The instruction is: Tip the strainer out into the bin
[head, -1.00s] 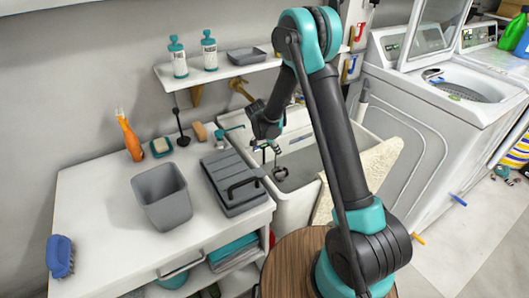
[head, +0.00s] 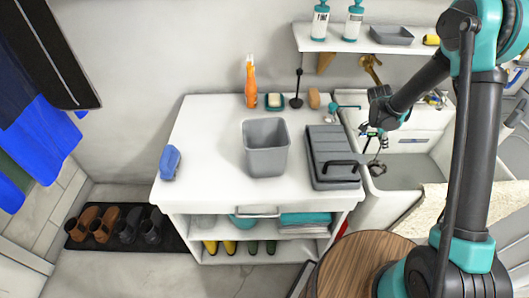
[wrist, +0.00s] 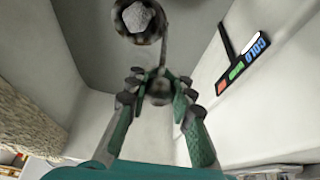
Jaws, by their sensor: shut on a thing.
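My gripper (head: 374,134) is over the left part of the sink, right of the counter. In the wrist view my gripper (wrist: 158,88) is shut on the handle of the strainer (wrist: 124,32). The strainer is a small round dark cup with a pale grey lump (wrist: 138,16) in it. In the head view the strainer (head: 376,168) hangs small and dark below the gripper, and its contents cannot be made out. The bin (head: 266,160) is a grey, open-topped square tub on the white counter, left of the gripper. Its inside looks empty.
An orange bottle (head: 251,85), a soap dish (head: 274,101) and a blue brush (head: 170,162) are on the counter. A shelf (head: 375,44) hangs above the sink.

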